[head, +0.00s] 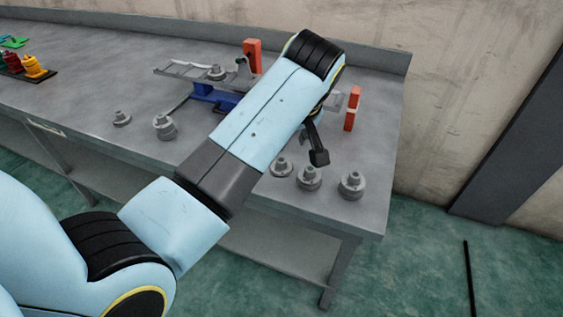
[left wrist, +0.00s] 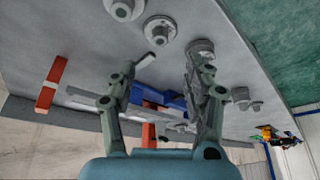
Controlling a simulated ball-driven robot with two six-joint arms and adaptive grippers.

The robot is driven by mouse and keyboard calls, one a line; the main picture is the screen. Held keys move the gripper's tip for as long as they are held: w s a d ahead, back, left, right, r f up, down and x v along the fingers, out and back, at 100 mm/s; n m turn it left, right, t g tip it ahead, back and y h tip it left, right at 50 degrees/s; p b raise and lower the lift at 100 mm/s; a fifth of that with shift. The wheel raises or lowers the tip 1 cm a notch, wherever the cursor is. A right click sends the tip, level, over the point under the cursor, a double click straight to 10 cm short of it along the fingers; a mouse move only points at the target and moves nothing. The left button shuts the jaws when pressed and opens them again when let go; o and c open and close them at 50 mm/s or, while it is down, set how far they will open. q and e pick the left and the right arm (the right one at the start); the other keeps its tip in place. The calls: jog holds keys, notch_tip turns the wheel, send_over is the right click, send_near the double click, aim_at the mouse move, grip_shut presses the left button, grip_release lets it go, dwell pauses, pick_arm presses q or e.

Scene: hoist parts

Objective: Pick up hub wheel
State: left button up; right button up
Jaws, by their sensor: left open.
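Several grey, stepped, round hub-like parts stand on the workbench; I cannot tell which one is the hub wheel. In the head view one (head: 280,167), another (head: 309,178) and a third (head: 352,186) stand near the front right edge. Two more (head: 122,119) (head: 165,127) stand left of my arm. My left gripper (left wrist: 174,56) is open and empty above the bench. In the left wrist view a round part (left wrist: 200,47) lies partly behind the right finger, and another (left wrist: 160,29) lies beyond the fingertips. In the head view only one dark finger shows; the arm hides the rest.
The grey workbench (head: 80,85) carries a blue clamp-like fixture (head: 215,97), a metal rail (head: 190,70) and orange-red uprights (head: 253,55) (head: 352,108). Coloured items (head: 34,66) stand at far left. Bare bench lies between these and the hub parts.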

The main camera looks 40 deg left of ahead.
pick_arm(q)
send_over(281, 161)
jog(key=d, duration=0.2)
jog(key=f, duration=0.4)
jog(key=shift+s+f, duration=0.15)
jog(key=shift+s, duration=0.25)
jog(key=x, duration=0.5)
jog(key=shift+s+a+f, duration=0.1)
jog(key=shift+a+f, duration=0.1)
jog(key=shift+f, duration=0.2)
jog(key=shift+c, duration=0.4)
jog(key=shift+s, duration=0.1)
grip_shut()
